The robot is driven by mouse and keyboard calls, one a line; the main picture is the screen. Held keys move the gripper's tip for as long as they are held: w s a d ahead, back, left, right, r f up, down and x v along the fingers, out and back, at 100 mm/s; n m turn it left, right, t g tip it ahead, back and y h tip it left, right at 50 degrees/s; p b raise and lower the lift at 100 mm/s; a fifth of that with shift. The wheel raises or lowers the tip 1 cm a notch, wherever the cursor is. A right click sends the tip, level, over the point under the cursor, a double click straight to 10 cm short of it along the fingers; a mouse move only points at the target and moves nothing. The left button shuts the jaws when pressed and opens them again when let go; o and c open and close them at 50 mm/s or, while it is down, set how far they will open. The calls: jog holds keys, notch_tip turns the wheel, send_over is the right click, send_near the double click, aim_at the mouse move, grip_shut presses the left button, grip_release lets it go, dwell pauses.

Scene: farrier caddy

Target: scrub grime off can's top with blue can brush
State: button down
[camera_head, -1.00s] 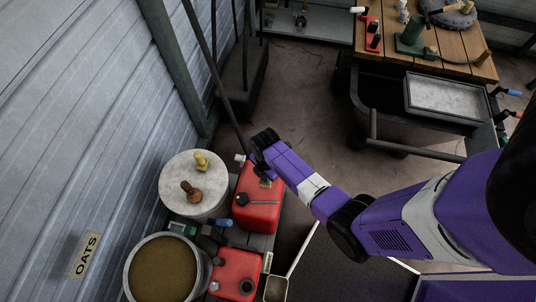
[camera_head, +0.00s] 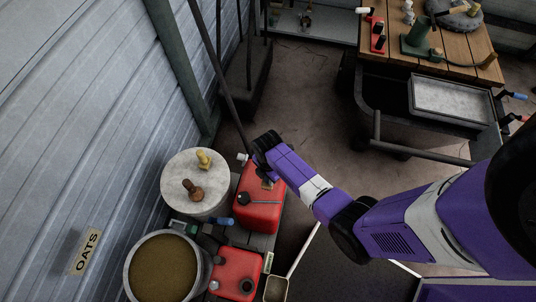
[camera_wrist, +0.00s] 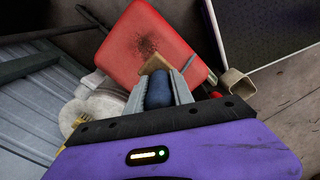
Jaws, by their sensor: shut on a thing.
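The red can (camera_head: 259,209) stands upright beside the pale lidded drum in the head view. Its red top (camera_wrist: 148,25) fills the upper middle of the wrist view, with a dark grime patch (camera_wrist: 147,46) on it. My gripper (camera_wrist: 158,86) is shut on the blue handle of the can brush (camera_wrist: 158,92). The brush's tan end (camera_wrist: 155,64) lies over the can's top, just on the near side of the grime. I cannot tell whether it touches. In the head view my gripper (camera_head: 266,172) is over the can's far part and largely hides the brush and grime.
A second red can (camera_head: 236,264) stands nearer. The pale drum (camera_head: 184,207) with two knobbed items on its lid and an oats bin (camera_head: 126,278) crowd the left. A blue-handled item (camera_head: 222,221) lies between them.

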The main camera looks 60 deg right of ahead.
jog(key=shift+f+b, duration=1.55)
jog(key=shift+f, duration=0.6)
jog(key=shift+f+b, duration=0.45)
jog(key=shift+f, duration=0.15)
jog(key=shift+w+d+r+b, duration=0.1)
jog(key=shift+w+d+b, duration=0.2)
jog(key=shift+d, duration=0.65)
jog(key=shift+w+d+r+b, duration=0.1)
jog(key=shift+w+d, duration=0.3)
jog(key=shift+d, duration=0.5)
jog(key=shift+d+f, duration=0.1)
jog(key=shift+w+d+f+b, duration=0.1)
jog(key=shift+w+d+b, duration=0.15)
jog(key=shift+d, duration=0.3)
jog(key=shift+w+d+b, duration=0.2)
jog(key=shift+d+b, duration=0.15)
jog(key=shift+d, duration=0.25)
jog(key=shift+w+d+f+b, duration=0.1)
jog(key=shift+w+d+b, duration=0.15)
jog(key=shift+d, duration=0.3)
jog(key=shift+s+a+r+p, duration=0.1)
jog(key=shift+s+a+p, duration=0.2)
jog(key=shift+a, duration=0.35)
jog(key=shift+s+a+r+p, duration=0.1)
jog(key=shift+s+a+p, duration=0.1)
jog(key=shift+a+p, duration=0.35)
jog(key=shift+s+a+p, duration=0.25)
jog(key=shift+a, duration=0.45)
jog(key=shift+a, duration=0.1)
